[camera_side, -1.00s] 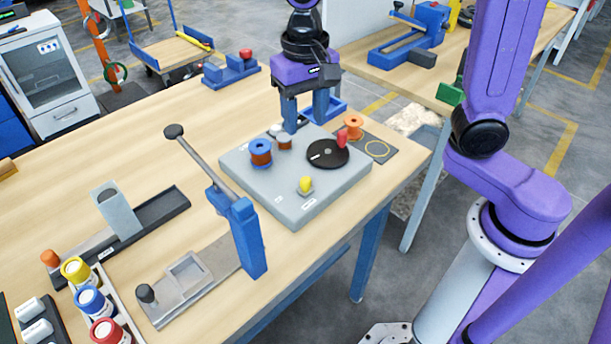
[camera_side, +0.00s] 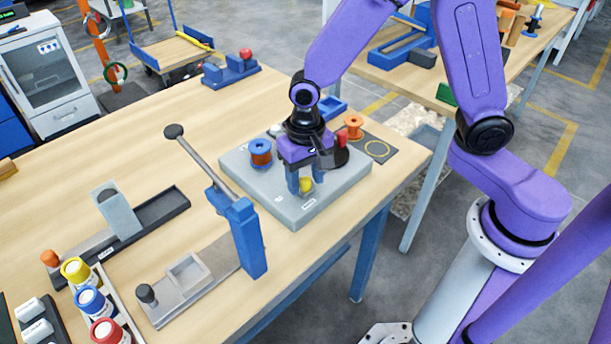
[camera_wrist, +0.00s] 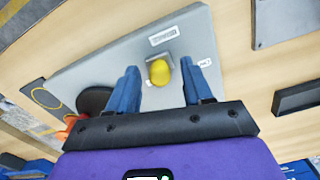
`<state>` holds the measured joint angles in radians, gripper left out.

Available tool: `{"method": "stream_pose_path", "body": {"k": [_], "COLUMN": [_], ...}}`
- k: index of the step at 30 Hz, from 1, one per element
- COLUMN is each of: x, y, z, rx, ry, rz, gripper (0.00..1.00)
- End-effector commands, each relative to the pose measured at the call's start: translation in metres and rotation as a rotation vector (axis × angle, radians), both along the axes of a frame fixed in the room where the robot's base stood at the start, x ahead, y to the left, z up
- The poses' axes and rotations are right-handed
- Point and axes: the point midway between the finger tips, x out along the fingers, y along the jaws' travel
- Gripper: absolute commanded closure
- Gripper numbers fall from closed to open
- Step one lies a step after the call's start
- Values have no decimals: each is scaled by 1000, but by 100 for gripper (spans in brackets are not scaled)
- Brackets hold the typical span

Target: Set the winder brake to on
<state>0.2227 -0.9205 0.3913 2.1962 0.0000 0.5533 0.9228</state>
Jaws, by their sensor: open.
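The winder is a flat grey box (camera_side: 335,198) on the table, with a black disc (camera_wrist: 95,100) on top. A yellow knob (camera_side: 306,185) on a small grey base sits near its front corner, between two pale labels; I take it for the brake, but the label text is too small to read. My gripper (camera_side: 305,186) points down over this knob, its blue fingers apart on either side of it. In the wrist view the knob (camera_wrist: 160,71) shows between the open fingertips (camera_wrist: 160,78), with gaps to both. The disc is partly hidden behind my gripper in the side view.
A blue spool (camera_side: 260,153) stands on the winder left of my gripper. An orange spool (camera_side: 354,127) stands behind right, near a dark mat (camera_side: 378,149). A blue lever press (camera_side: 245,235) with a long raised handle stands front left.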

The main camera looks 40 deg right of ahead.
Motion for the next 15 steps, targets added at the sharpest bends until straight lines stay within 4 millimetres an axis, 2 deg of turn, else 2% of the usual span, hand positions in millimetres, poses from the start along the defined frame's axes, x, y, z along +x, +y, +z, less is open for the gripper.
{"method": "stream_pose_path", "body": {"k": [9,11,12,14,15], "x": [0,0,0,0,0], "y": [0,0,0,0,0], "z": [-2,-2,-2,-2,-2], "rx": [-1,-1,-1,-1,-1], "ry": [1,0,1,1,1], "rz": [0,0,0,0,0], "gripper": [50,66,79,98,100]}}
